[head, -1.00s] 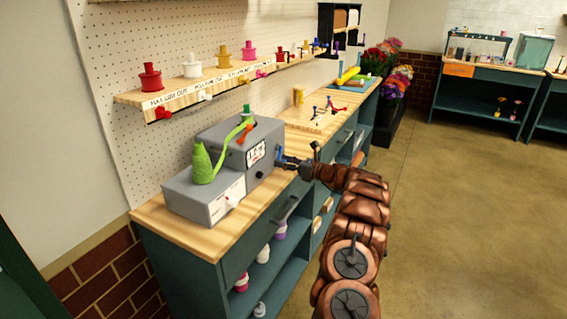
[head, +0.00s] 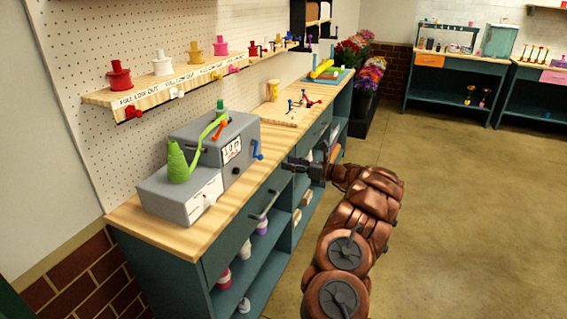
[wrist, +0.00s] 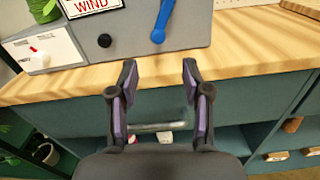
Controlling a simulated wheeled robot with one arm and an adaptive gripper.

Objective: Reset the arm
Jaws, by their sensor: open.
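My gripper (head: 296,164) is at the end of my brown arm, beyond the front edge of the wooden bench top (head: 195,235). In the wrist view my gripper (wrist: 158,78) is open, with nothing between its two dark, purple-sided fingers. The grey winding machine (head: 215,150) stands on the bench to the left of my gripper, apart from it. Its blue crank handle (head: 257,150) also shows in the wrist view (wrist: 162,20), beyond the fingertips.
A shelf of coloured spools (head: 120,77) hangs on the pegboard. A drawer handle (wrist: 150,127) lies below the fingers. Flower buckets (head: 365,85) stand past the bench's far end. The floor (head: 450,210) to the right is clear.

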